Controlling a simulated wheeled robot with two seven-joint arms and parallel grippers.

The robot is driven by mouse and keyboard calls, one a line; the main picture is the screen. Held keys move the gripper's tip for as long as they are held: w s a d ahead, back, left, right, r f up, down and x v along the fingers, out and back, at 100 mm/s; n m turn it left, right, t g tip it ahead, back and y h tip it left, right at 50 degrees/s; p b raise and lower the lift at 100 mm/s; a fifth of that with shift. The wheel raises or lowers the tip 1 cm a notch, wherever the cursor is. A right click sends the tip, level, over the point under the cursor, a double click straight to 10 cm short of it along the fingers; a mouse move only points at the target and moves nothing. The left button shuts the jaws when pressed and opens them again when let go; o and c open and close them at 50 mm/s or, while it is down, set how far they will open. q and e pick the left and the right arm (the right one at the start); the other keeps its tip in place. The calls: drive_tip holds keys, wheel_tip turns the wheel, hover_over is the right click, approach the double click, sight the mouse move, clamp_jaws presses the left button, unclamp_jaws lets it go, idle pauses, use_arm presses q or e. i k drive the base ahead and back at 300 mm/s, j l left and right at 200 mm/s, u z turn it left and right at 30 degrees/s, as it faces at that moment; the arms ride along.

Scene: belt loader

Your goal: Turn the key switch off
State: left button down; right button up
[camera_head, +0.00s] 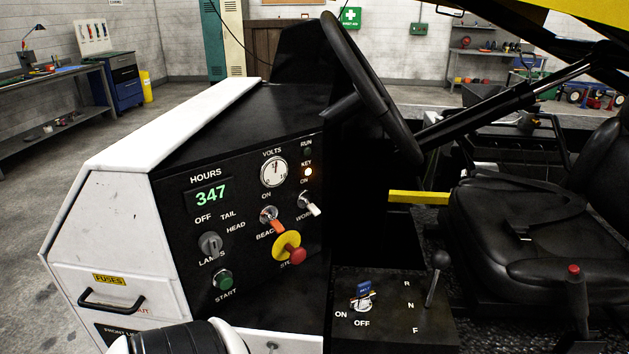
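The key switch (362,303) is on the black lower console, right of the dash panel. It is a small silver switch with a blue tag (364,287) above it. The word ON is printed to its lower left and OFF just below it. Which way the key points is too small to tell. The KEY ON lamp (308,172) at the upper right of the dash glows. Neither of my grippers is in view; only a black and white part of my arm shows at the bottom edge.
The dash panel has a red stop button (297,256), a lamp knob (210,245), a green start button (223,280) and toggles. A steering wheel (372,90) hangs above. A gear lever (437,270) stands right of the key switch, near the black seat (535,215).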

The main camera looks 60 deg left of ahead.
sight(364, 305)
drive_tip(key=u, duration=1.45)
drive_tip(key=k+l+z, duration=0.2)
drive_tip(key=l, duration=0.2)
drive_tip(key=i, duration=0.1)
